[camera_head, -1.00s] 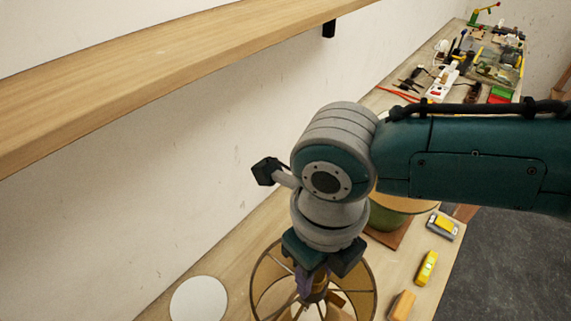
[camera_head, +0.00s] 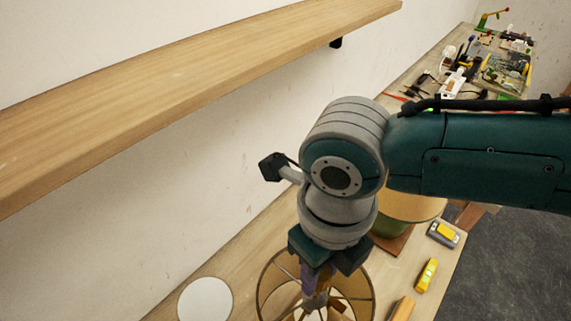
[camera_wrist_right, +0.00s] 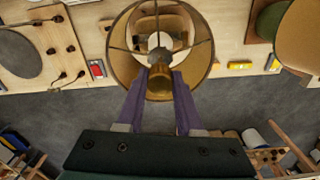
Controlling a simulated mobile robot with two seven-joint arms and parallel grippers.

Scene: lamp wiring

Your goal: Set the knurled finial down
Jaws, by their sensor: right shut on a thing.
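My right gripper (camera_head: 316,290) points down over the open top of a tan lampshade with dark ribs (camera_head: 263,285). In the right wrist view its two purple fingers (camera_wrist_right: 160,76) are shut on the brass-coloured knurled finial (camera_wrist_right: 159,84). The finial appears in front of the lampshade's ring (camera_wrist_right: 113,45); I cannot tell whether it touches anything below. In the head view the finial is mostly hidden by the gripper and the shade. My left gripper is not in view.
A white disc (camera_head: 205,300) lies left of the shade. A yellow level (camera_head: 427,274), a wooden block (camera_head: 402,309) and a yellow-grey tool (camera_head: 443,233) lie along the right bench edge. A wooden shelf (camera_head: 200,90) overhangs the wall side. Clutter fills the far bench.

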